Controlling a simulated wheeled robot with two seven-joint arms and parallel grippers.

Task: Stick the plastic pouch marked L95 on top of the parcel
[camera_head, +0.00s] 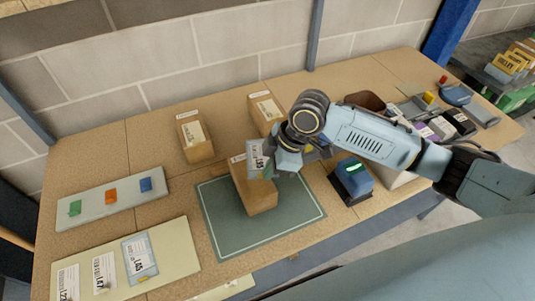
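The brown parcel (261,197) stands on a dark green mat (223,236) with a pale border line. A greyish plastic pouch (255,157) with a white label, which appears to read L95, hangs upright and tilted at the parcel's top. My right gripper (270,168) is just right of the pouch and appears shut on its edge; its fingers are mostly hidden by the wrist. I cannot tell whether the pouch touches the parcel. My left gripper is not in view.
A cream board (181,259) at front left holds several labelled pouches. A pale board (93,205) carries green, orange and blue pieces. Two boxes (196,144) (262,107) stand behind. A blue block (353,178) on a dark base is right of the mat.

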